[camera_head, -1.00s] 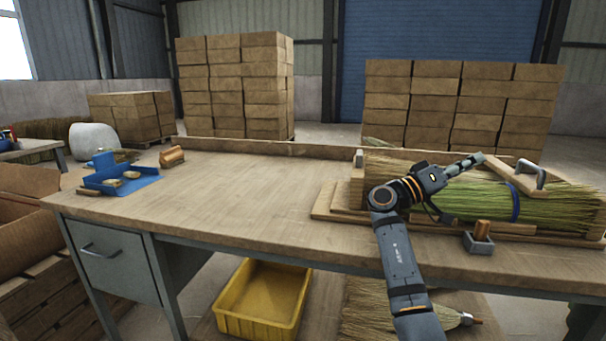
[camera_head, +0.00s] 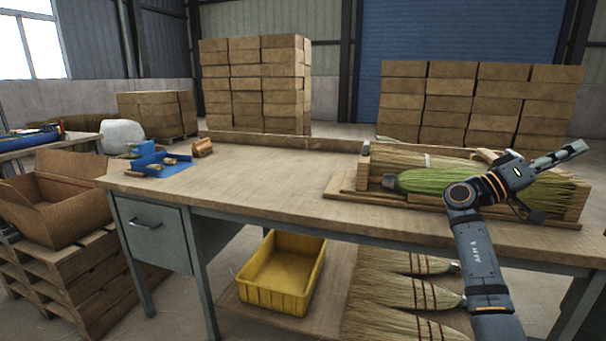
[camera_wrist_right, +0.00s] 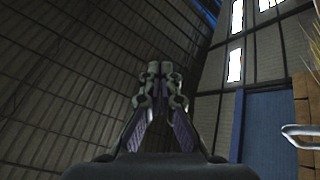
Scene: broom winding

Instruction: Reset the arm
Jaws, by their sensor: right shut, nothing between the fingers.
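My right arm reaches up from the lower right in the head view. Its gripper (camera_head: 578,149) is shut and empty, held above the right end of the bench and pointing right. In the right wrist view the two fingertips (camera_wrist_right: 160,72) are close together with nothing between them, against the wall and roof. Behind the arm, a green broom bundle (camera_head: 425,181) lies in a wooden frame (camera_head: 365,165) on the workbench (camera_head: 265,181). Part of the bundle and frame is hidden by my arm. My left gripper is out of view.
A blue tray (camera_head: 160,164) and a small wooden block (camera_head: 202,147) sit at the bench's left. A yellow bin (camera_head: 282,274) and several brooms (camera_head: 408,292) lie below. An open cardboard box (camera_head: 60,200) stands left. The bench's middle is clear.

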